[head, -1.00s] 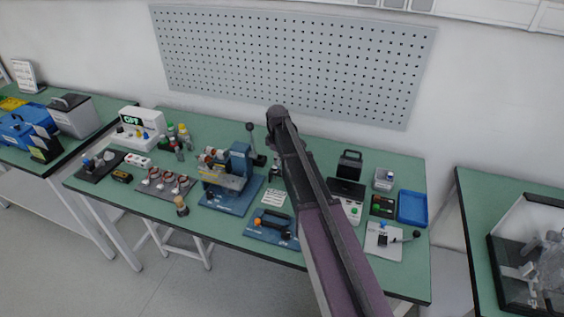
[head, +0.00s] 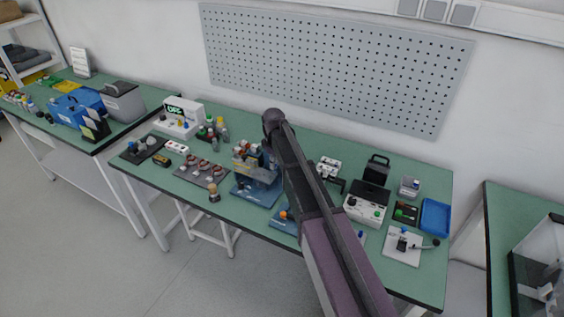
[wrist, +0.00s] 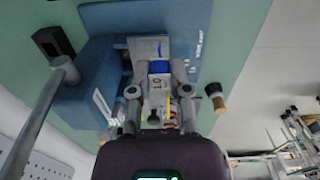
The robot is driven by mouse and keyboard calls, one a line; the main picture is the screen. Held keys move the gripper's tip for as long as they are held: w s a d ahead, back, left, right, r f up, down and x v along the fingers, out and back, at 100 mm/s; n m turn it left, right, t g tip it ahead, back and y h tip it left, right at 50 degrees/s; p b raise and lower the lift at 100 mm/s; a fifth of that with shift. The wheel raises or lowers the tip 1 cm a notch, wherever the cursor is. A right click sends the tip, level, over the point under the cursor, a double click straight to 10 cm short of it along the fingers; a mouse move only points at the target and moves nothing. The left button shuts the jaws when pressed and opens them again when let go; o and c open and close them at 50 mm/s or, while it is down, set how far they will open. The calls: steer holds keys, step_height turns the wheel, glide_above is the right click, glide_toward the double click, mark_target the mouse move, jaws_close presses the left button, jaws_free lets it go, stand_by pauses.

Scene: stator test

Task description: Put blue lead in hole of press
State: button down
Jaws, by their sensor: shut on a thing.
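The blue press (head: 266,172) stands on a blue base plate (head: 255,191) near the table's middle, partly behind my arm in the head view. In the wrist view its blue body (wrist: 82,75) fills the upper left. My gripper (wrist: 158,72) is over the press, its two fingers close about a small blue piece (wrist: 159,67) with white beside it. This looks like the blue lead, but the picture is too coarse to be sure. The hole of the press cannot be made out. In the head view my arm hides the gripper.
A tray of round parts (head: 203,172) and a wooden-handled tool (head: 214,192) lie left of the press. A white control box (head: 364,210), a blue tray (head: 435,216) and a lever fixture (head: 405,245) stand to the right. Bottles (head: 212,130) stand behind.

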steer(key=shift+a+r, duration=0.25)
steer(key=shift+a, duration=0.9)
steer(key=shift+w, duration=0.1)
